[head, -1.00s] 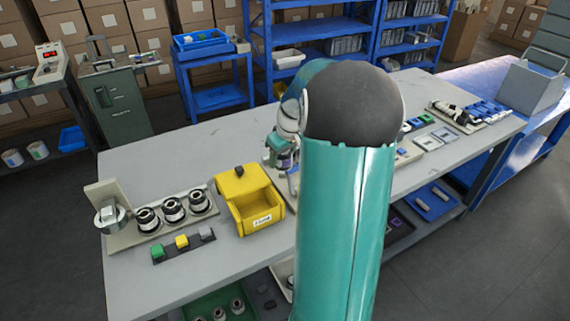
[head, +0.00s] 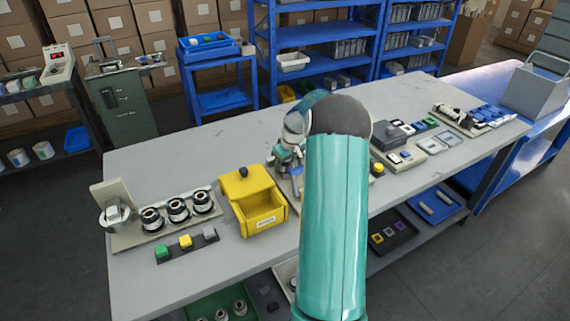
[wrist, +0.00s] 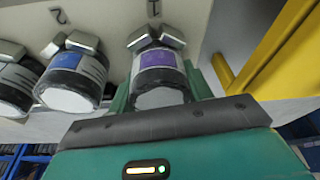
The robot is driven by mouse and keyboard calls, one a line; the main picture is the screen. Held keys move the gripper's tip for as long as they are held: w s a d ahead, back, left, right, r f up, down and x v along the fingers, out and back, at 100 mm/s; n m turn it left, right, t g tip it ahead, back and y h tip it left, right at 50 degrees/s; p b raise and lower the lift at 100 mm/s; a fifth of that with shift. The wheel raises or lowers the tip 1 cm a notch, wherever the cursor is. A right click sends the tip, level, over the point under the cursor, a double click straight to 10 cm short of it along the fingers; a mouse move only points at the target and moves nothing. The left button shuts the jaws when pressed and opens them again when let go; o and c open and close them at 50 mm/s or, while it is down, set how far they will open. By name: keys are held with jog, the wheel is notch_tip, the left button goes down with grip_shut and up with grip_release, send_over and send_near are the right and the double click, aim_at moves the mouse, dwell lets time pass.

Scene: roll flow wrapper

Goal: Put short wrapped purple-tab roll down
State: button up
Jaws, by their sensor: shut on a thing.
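The short wrapped roll with the purple label (wrist: 158,62) is between the green fingers of my gripper (wrist: 160,88), which is shut on it. Its white round end faces the wrist camera, and two metal blocks sit at its far end. It is level with a row of similar rolls on a pale board marked with numbers (wrist: 112,14). I cannot tell whether it touches the board. Two rolls with blue-grey labels, the nearer one (wrist: 75,75) and one at the edge (wrist: 15,85), are to its left. In the head view my arm hides the roll and fingertips.
A yellow bin (head: 262,222) stands just left of my wrist; a yellow edge (wrist: 275,50) is close by in the wrist view. Further left is a holder with three dark rolls (head: 177,209). Trays and small parts (head: 425,145) lie on the right. The bench's back left (head: 180,155) is clear.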

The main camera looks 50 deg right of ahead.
jog(key=shift+f, duration=0.4)
